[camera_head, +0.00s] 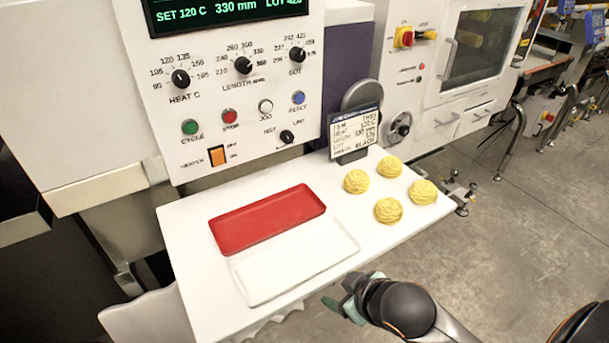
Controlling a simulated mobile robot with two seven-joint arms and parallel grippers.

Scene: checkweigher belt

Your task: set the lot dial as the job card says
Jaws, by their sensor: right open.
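The lot dial (297,55) is a black knob with a white pointer mark, at the right of the white control panel (225,100). Numbers are printed around it; its pointer is too small to read surely. The green-lit display (228,13) above shows SET 120 C, 330 mm and a LOT number that looks like 425. The job card (354,131) stands upright in a dark holder on the shelf; it lists heat 120 C and a length near 330 mm, but its lot line is too small to read. My right gripper (343,295) is open and empty beyond the shelf's front edge, far from the dial. My left gripper is not in view.
The heat dial (180,77) and length dial (243,65) sit left of the lot dial, with buttons and switches below. A grey disc (361,95) is behind the card.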

